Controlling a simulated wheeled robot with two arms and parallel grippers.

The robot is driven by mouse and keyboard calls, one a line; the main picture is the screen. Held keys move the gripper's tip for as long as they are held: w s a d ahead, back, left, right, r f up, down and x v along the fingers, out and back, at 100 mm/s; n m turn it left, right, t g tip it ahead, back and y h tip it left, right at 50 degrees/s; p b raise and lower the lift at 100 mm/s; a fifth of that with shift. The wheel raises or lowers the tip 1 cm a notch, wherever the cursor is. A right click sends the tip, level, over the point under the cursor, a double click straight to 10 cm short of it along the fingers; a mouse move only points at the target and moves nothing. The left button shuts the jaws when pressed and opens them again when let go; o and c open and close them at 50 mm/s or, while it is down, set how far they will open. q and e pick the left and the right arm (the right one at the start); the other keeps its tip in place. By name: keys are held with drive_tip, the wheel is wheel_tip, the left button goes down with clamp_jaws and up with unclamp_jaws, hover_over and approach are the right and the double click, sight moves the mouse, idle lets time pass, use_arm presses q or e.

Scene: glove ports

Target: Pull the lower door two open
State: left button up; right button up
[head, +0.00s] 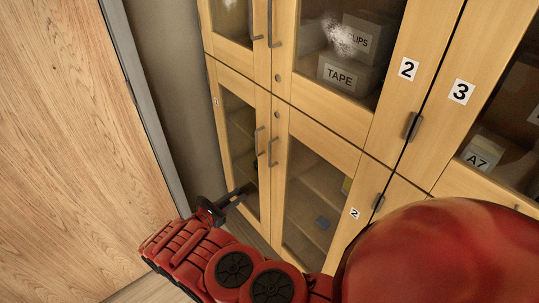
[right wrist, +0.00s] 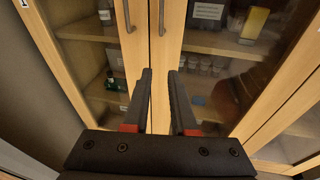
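The lower door two (head: 318,150) is a wood-framed glass door with a small "2" label (head: 355,213) at its right side; it is shut. Its upright dark handle (head: 272,150) is at its left edge, next to the handle (head: 258,140) of the left lower door. My right gripper (head: 238,194) is low in front of the lower doors, below both handles. In the right wrist view its two fingers (right wrist: 160,75) are apart with nothing between them. Door two's handle (right wrist: 161,15) is beyond the fingertips, apart from them. My left gripper is not in view.
The left lower door (head: 240,150) is shut. Upper doors stand above, with boxes behind the glass, including a TAPE box (head: 340,72). A wooden panel (head: 70,130) is at the left. My red arm covers the lower right of the head view.

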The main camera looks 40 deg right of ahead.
sight(270, 165)
wheel_tip(270, 165, up, 6)
drive_tip(key=h, duration=0.2)
drive_tip(key=shift+n+t, duration=0.3)
drive_tip(key=x, duration=0.5)
drive_tip(key=p+x, duration=0.1)
drive_tip(key=x, duration=1.1)
drive_tip(key=shift+w+d+f, duration=0.15)
drive_tip(key=shift+d+f, duration=0.05)
drive_tip(key=shift+f, duration=0.15)
drive_tip(key=shift+p, duration=0.3)
clamp_jaws()
